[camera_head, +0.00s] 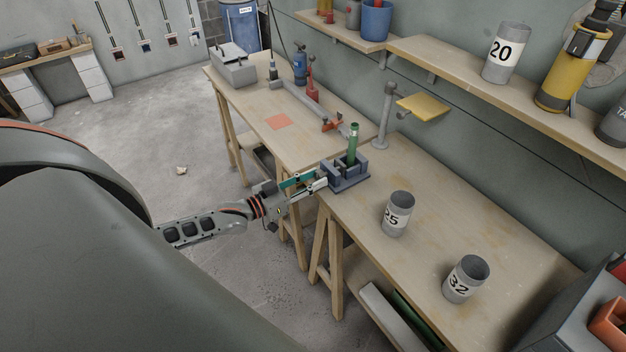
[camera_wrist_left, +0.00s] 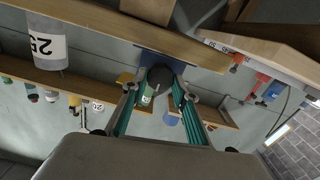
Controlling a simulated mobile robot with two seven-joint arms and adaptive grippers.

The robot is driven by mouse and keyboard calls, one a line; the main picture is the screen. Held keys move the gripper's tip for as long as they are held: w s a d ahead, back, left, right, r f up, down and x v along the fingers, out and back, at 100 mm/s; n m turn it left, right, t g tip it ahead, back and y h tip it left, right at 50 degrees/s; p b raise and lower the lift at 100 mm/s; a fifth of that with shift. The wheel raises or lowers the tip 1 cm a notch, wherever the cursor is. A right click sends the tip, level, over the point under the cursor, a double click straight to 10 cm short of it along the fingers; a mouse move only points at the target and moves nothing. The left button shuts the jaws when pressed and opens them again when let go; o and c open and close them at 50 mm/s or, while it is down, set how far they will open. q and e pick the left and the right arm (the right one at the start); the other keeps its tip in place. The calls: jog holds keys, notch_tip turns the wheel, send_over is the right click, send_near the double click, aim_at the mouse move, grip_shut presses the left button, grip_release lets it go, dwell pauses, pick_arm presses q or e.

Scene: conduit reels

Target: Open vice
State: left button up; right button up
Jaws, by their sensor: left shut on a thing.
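The blue-grey vice (camera_head: 350,182) is fixed at the front edge of the wooden workbench in the head view. A green cylinder (camera_head: 353,140) stands upright between its jaws. My left gripper (camera_head: 322,180) reaches in from the left at the vice's front side. In the left wrist view, the teal fingers of my left gripper (camera_wrist_left: 159,86) close on a dark round knob (camera_wrist_left: 160,76) at the front of the vice (camera_wrist_left: 160,57). The knob is hidden behind the fingers in the head view. My right gripper is not in view.
Grey cups marked 25 (camera_head: 398,214) and 32 (camera_head: 466,279) stand on the bench right of the vice. A grey post (camera_head: 385,115) with a yellow plate (camera_head: 423,107) rises behind it. A wall shelf (camera_head: 480,97) runs above. Open floor (camera_head: 190,150) lies left of the bench.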

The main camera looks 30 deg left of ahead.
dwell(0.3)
pick_arm(q)
jog(key=o, duration=1.1)
jog(key=v, duration=1.2)
